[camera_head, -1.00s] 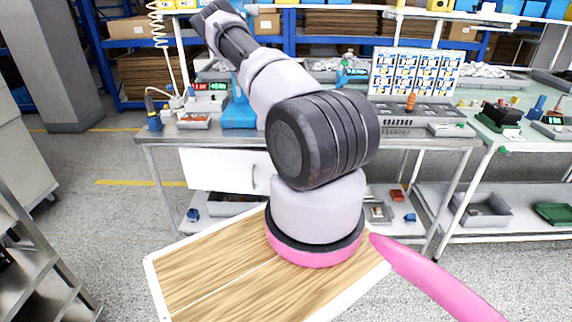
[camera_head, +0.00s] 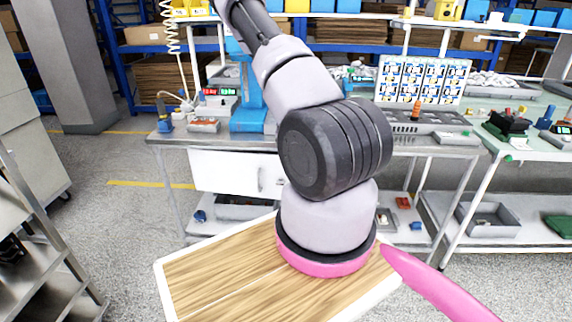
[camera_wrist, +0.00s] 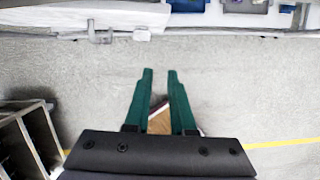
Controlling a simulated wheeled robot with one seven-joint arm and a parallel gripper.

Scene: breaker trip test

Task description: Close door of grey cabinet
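A pale grey cabinet (camera_head: 22,135) stands at the left edge in the head view, cut off by the frame. I cannot tell whether any door of it is open. A white unit (camera_head: 228,172) with a small upright handle hangs under the workbench. My gripper is out of the head view, where my arm reaches up past the top edge. In the wrist view my gripper (camera_wrist: 160,74) has two green fingers apart with a gap between them, above grey floor. It touches nothing that I can see.
The workbench (camera_head: 420,151) carries tools and a board of pictures. A second bench (camera_head: 531,155) stands at right. Metal steps or shelving (camera_head: 40,262) stand at lower left, also in the wrist view (camera_wrist: 30,145). Grey floor (camera_head: 115,225) is clear between them and the workbench.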

